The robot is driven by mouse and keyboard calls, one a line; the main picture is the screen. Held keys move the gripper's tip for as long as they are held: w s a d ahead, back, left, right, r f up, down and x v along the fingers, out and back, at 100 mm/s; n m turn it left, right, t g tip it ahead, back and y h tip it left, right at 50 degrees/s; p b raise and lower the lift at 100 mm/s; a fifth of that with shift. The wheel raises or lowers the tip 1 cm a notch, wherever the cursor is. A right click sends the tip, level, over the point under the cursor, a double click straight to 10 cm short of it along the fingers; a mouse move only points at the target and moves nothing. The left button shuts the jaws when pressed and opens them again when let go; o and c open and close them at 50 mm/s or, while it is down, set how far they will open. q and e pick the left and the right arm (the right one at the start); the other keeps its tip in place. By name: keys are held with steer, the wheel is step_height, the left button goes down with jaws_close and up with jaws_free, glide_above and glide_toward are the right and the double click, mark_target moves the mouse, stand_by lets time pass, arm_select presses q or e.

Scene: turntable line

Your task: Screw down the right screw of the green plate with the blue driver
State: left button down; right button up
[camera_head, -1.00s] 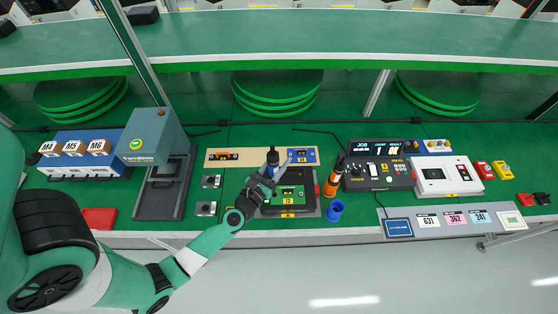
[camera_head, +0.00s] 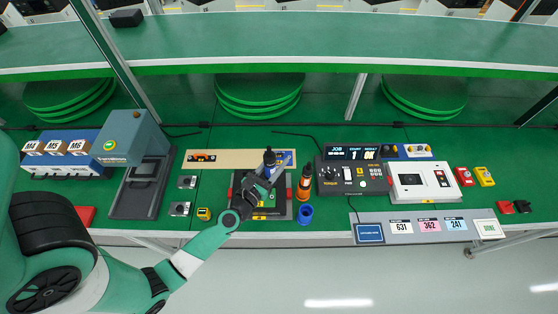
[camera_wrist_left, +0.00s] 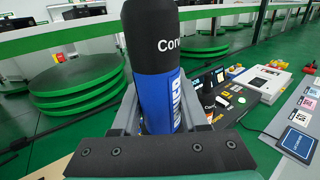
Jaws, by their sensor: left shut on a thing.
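My left gripper (camera_head: 262,178) is shut on the blue driver (camera_head: 269,158), which stands roughly upright above the green plate. In the left wrist view the driver's black and blue body (camera_wrist_left: 158,85) fills the middle, between the fingers. The green plate (camera_head: 269,201) lies in a dark fixture (camera_head: 274,213) and is partly covered by my gripper and arm. The driver's tip and the plate's right screw are hidden, so I cannot tell whether they touch. My right gripper is not in view.
An orange-and-black driver (camera_head: 304,184) stands right of the fixture, with a blue cup (camera_head: 305,214) in front. The control box (camera_head: 352,178) is further right. A small yellow object (camera_head: 203,213) lies left of the plate. Stacked green discs (camera_head: 258,92) are behind.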

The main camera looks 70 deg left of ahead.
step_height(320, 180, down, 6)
steer(key=b, duration=0.6)
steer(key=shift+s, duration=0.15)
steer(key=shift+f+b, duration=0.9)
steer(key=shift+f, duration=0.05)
stand_by(1.6)
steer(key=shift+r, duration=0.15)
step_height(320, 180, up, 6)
steer(key=p, duration=0.6)
